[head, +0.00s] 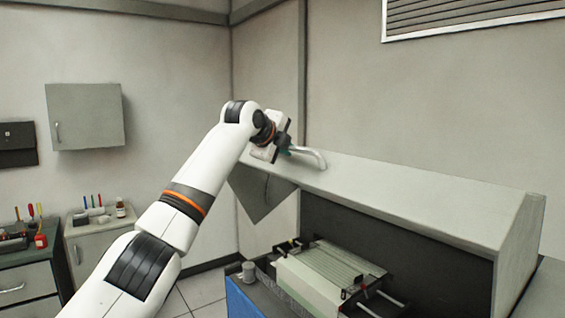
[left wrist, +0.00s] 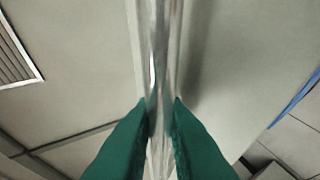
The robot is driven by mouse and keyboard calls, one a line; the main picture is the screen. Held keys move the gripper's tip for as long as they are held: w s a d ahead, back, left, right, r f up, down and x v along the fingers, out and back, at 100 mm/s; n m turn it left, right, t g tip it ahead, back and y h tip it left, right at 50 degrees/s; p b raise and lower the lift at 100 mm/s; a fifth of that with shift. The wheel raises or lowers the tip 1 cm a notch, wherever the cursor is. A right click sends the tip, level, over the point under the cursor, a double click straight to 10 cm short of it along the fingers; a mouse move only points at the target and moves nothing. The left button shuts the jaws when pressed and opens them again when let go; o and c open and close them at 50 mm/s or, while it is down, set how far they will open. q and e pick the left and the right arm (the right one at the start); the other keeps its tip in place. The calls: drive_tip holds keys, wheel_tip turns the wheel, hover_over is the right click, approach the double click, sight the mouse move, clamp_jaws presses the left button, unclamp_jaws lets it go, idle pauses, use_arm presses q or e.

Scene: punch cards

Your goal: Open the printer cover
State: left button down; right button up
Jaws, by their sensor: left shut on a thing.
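The printer cover (head: 420,205) is a long pale grey lid standing raised above the printer. Its dark inside shows below it. A curved metal handle (head: 314,156) sits at the cover's left end. My left gripper (head: 290,151) is at this handle. In the left wrist view its green fingertips (left wrist: 160,125) are shut on the shiny handle bar (left wrist: 157,50), one on each side. The printer's inner unit (head: 330,272), a pale ribbed block with black fittings, shows under the cover. My right gripper is not in view.
A blue panel (head: 243,303) forms the printer's front lower left. A grey wall cabinet (head: 85,117) hangs at the left. Below it are a small cabinet (head: 92,245) with bottles and pens and a dark-topped drawer unit (head: 27,280). Bare floor shows between these and the printer.

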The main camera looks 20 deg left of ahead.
use_arm(q)
drive_tip(key=shift+w+d+r, duration=0.1)
drive_tip(key=shift+w+d, duration=0.05)
drive_tip(key=shift+d, duration=0.05)
drive_tip(key=c, duration=1.5)
unclamp_jaws()
drive_tip(key=shift+o, duration=0.2)
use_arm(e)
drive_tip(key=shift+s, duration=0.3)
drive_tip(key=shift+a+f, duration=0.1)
